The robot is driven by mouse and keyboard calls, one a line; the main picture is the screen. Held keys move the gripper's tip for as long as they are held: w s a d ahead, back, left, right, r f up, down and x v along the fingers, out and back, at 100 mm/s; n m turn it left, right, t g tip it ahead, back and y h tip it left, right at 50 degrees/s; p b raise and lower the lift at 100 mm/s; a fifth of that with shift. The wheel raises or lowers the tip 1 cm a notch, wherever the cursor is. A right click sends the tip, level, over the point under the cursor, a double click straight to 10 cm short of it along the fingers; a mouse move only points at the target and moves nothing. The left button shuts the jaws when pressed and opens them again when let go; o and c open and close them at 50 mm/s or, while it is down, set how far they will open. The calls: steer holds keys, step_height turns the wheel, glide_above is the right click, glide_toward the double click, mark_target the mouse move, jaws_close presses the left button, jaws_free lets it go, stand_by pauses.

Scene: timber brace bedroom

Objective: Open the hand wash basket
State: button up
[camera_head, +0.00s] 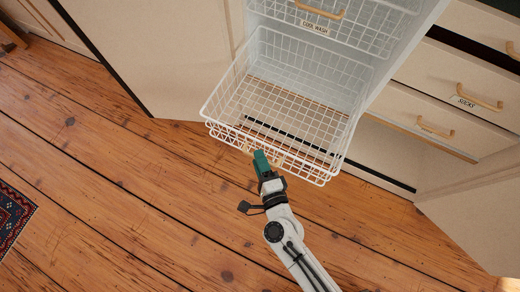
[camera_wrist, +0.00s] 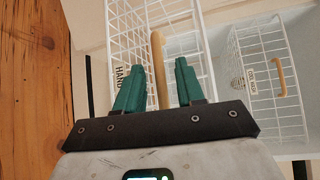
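The hand wash basket (camera_head: 320,152) is a white wire drawer standing pulled well out of the cabinet in the head view, and it looks empty. In the wrist view the basket's wire front (camera_wrist: 122,32) carries a partly hidden label (camera_wrist: 122,78) reading "HAND". Its wooden handle (camera_wrist: 157,50) runs between the green fingers of my gripper (camera_wrist: 159,66). The fingers stand apart with a gap on each side of the handle. In the head view my gripper (camera_head: 260,158) is at the basket's front edge and hides most of the handle.
The cool wash basket (camera_head: 350,22) sits above, with its own wooden handle (camera_head: 320,11). White drawers (camera_head: 440,105), one labelled "SOCKS", stand at right. A cabinet panel (camera_head: 150,45) is at left. The wooden floor (camera_head: 120,190) is clear except for a rug (camera_head: 12,215) at left.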

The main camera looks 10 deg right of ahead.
steer(key=v, duration=1)
steer(key=shift+s, duration=0.35)
